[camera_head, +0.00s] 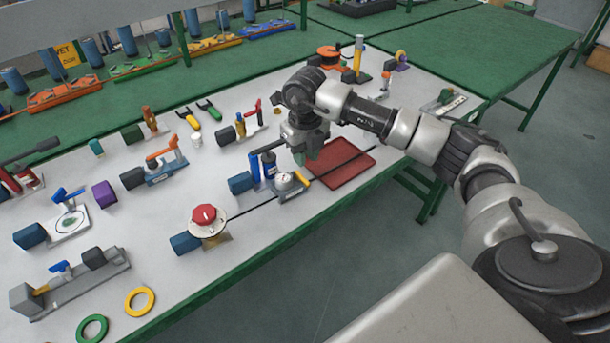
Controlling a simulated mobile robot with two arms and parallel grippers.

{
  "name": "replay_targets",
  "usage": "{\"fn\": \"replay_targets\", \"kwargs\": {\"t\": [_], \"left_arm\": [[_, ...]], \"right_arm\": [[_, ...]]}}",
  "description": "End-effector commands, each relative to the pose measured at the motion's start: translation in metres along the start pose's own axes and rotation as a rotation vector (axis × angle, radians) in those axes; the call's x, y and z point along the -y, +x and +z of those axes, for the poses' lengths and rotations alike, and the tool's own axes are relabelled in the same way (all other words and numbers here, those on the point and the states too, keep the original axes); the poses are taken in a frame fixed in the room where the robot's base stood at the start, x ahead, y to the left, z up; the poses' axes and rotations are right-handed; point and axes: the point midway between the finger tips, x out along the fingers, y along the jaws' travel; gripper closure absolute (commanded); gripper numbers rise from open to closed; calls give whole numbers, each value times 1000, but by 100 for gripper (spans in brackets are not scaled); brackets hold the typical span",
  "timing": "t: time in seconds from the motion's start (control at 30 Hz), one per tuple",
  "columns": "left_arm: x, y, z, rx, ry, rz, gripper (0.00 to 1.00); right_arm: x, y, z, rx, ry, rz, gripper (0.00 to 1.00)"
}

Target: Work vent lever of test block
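My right gripper (308,155) reaches in from the right and points down, above the far side of a small assembly with a round white gauge (285,181). This assembly has blue cylinders (268,165), a black lever (266,147) and a yellow lever (301,181). I cannot tell for certain that it is the test block. The fingertips are small and dark, so their opening and any contact are unclear. Another block with an orange lever (163,152) stands left, and a grey block with a blue lever (60,267) stands at front left. My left gripper is out of view.
A red tray (345,168) lies right of the gauge assembly. A red knob on a round flange (205,214) stands in front left. Yellow (140,289) and green (107,324) rings lie near the front edge. Several other valves and tools crowd the white table top (290,228).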

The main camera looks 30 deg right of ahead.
Motion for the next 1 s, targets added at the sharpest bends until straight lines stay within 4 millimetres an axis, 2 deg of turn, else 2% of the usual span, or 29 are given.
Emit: {"fn": "replay_targets", "kwargs": {"t": [0.2, 0.4, 0.77, 0.8, 0.93, 1.0], "left_arm": [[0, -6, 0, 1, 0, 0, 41], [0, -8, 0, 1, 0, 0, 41], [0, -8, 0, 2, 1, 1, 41], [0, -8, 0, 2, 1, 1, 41], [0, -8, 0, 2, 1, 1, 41], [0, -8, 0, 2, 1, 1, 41]], "right_arm": [[-1, 43, -1, -5, -1, 3, 77], [-1, 67, 0, -1, -1, 4, 77], [-1, 75, 0, 1, -2, 4, 77], [-1, 75, 0, 1, -2, 4, 78], [-1, 74, 0, 1, -2, 4, 98], [-1, 74, 0, 1, -2, 4, 100]]}}
